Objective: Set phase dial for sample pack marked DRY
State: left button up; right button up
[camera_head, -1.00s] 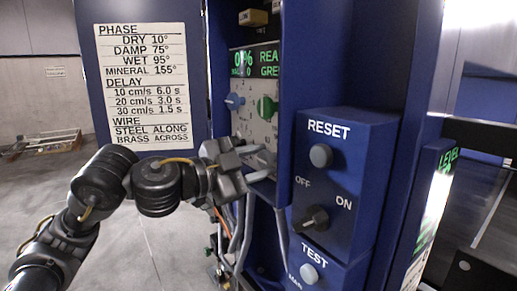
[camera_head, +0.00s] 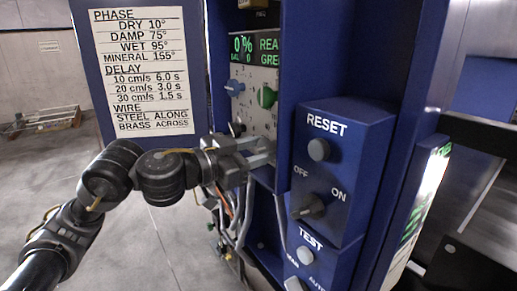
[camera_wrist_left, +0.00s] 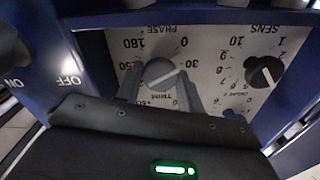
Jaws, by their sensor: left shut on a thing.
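The grey phase dial (camera_wrist_left: 162,74) is on the white control panel (camera_wrist_left: 215,50), with upside-down PHASE lettering and a scale from 0 to 180 around it. A light line slants across its face; I cannot tell its exact reading. My left gripper (camera_wrist_left: 160,82) is shut on this dial, one finger at each side. In the head view my left gripper (camera_head: 268,151) reaches the lower part of the panel and hides the dial. The chart (camera_head: 143,70) lists DRY 10° under PHASE. No sample pack marked DRY is clearly visible. My right gripper is out of view.
A black SENS knob (camera_wrist_left: 265,72) sits beside the dial. A blue knob (camera_head: 234,88) and a green knob (camera_head: 267,97) are higher on the panel. The blue RESET box (camera_head: 345,130) juts out right of my gripper. Cables (camera_head: 235,220) hang below.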

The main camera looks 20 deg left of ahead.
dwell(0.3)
pick_arm(q)
jog(key=o, duration=1)
jog(key=b+v, duration=0.9)
jog(key=v, duration=0.1)
jog(key=shift+s+a+b, duration=0.2)
jog(key=shift+s+b, duration=0.1)
jog(key=shift+s, duration=0.05)
